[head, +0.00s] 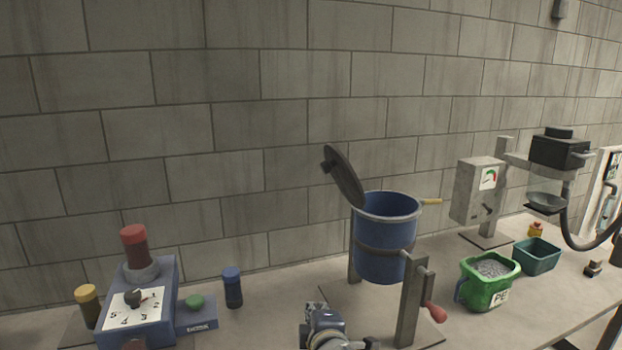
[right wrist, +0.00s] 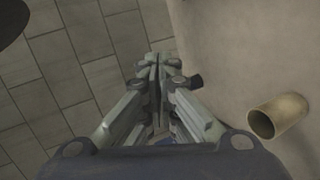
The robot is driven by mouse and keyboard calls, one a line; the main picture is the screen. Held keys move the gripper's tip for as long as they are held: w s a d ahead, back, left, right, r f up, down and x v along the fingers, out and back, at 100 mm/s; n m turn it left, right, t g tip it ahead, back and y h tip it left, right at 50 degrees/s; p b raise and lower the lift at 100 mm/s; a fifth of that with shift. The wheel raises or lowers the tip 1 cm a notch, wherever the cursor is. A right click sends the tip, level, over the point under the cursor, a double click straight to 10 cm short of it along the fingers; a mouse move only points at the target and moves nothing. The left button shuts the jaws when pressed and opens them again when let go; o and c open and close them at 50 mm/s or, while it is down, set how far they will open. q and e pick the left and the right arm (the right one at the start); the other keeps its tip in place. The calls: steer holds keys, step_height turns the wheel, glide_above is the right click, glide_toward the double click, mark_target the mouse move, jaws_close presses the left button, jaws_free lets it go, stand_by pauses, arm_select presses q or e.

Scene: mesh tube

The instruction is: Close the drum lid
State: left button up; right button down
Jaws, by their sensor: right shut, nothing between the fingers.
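The blue drum (head: 385,245) stands upright in a metal stand on the bench in the head view. Its dark round lid (head: 345,178) is open, tilted steeply up at the left of the rim, with a small knob on its outer face. My right gripper (head: 322,312) is at the bottom of the head view, below and left of the drum and apart from the lid. In the right wrist view the fingers (right wrist: 155,68) are together with nothing between them. My left gripper is not in view.
A stand post with a red handle (head: 434,311) is in front of the drum. A green bucket (head: 488,283) and teal bin (head: 537,256) stand to the right. A dial box (head: 140,305) and blue-capped bottle (head: 232,287) are left. A tan cylinder (right wrist: 278,117) shows in the wrist view.

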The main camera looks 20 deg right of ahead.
steer(key=w+a+r+n+t+h, duration=0.1)
steer(key=w+r+n+t, duration=0.2)
steer(key=r, duration=0.8)
steer(key=w+a+r+n+t, duration=0.1)
steer(key=w+r+n+t, duration=0.15)
steer(key=r, duration=0.85)
steer(key=w+d+r+p, duration=0.2)
steer(key=w+d+p, duration=0.3)
steer(key=w, duration=0.4)
steer(key=shift+w+d+p, duration=0.25)
steer(key=shift+d+p, duration=0.1)
steer(key=shift+d, duration=0.1)
steer(key=shift+a, duration=0.1)
steer(key=shift+w+r, duration=0.1)
